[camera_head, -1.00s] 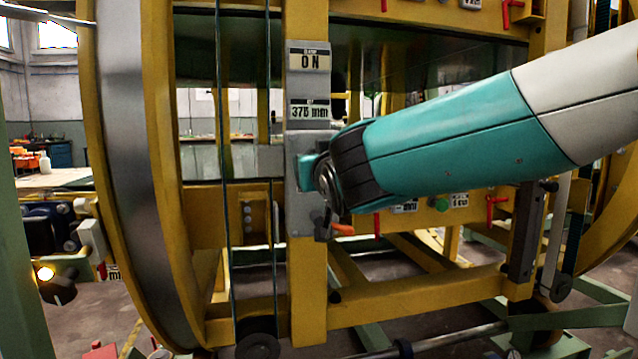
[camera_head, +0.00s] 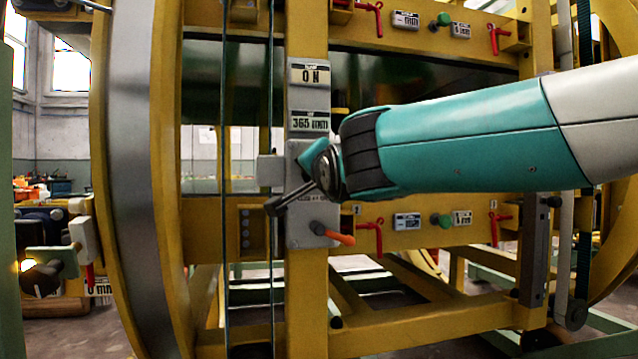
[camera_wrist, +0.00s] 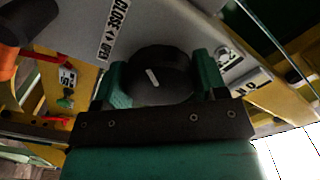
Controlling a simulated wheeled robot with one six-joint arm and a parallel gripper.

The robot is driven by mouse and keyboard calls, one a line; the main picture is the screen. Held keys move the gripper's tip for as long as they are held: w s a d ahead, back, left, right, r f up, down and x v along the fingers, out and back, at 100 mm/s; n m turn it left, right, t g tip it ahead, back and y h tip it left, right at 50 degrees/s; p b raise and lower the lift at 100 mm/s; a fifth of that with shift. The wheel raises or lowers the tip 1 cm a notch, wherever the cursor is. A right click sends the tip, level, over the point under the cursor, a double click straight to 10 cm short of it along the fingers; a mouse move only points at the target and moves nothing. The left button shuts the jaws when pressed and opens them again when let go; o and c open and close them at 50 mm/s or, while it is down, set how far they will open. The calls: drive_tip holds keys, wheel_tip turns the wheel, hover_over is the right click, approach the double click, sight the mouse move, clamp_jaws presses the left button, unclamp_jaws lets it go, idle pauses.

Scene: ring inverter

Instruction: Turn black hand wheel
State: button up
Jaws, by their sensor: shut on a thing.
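The black hand wheel (camera_wrist: 155,66) shows in the wrist view as a round black knob with a pale line on its face. It sits between the two green fingers of my gripper (camera_wrist: 159,80), which is shut on it. Behind it is a grey panel (camera_wrist: 72,28) with a CLOSE and OPEN label. In the head view my gripper (camera_head: 312,165) is at the grey plate on the yellow post, and the wheel is mostly hidden there. A display (camera_head: 309,121) above it reads 365 mm, under an ON label (camera_head: 309,74).
An orange-tipped lever (camera_head: 332,234) sticks out just below my gripper. A dark rod (camera_head: 291,198) points left beside it. Thin vertical cables (camera_head: 224,240) run to the left. Red levers (camera_head: 372,238) and green knobs line the yellow frame (camera_head: 420,325). A large metal ring (camera_head: 135,180) stands left.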

drive_tip(key=shift+f+m+b, duration=0.2)
drive_tip(key=shift+m+b, duration=0.25)
drive_tip(key=shift+m, duration=0.35)
drive_tip(key=o, duration=0.9)
drive_tip(key=shift+r, duration=0.1)
drive_tip(key=shift+o, duration=0.2)
drive_tip(key=v, duration=1.7)
drive_tip(key=shift+s+p, duration=0.2)
drive_tip(key=shift+p, duration=0.1)
drive_tip(key=shift+r, duration=0.1)
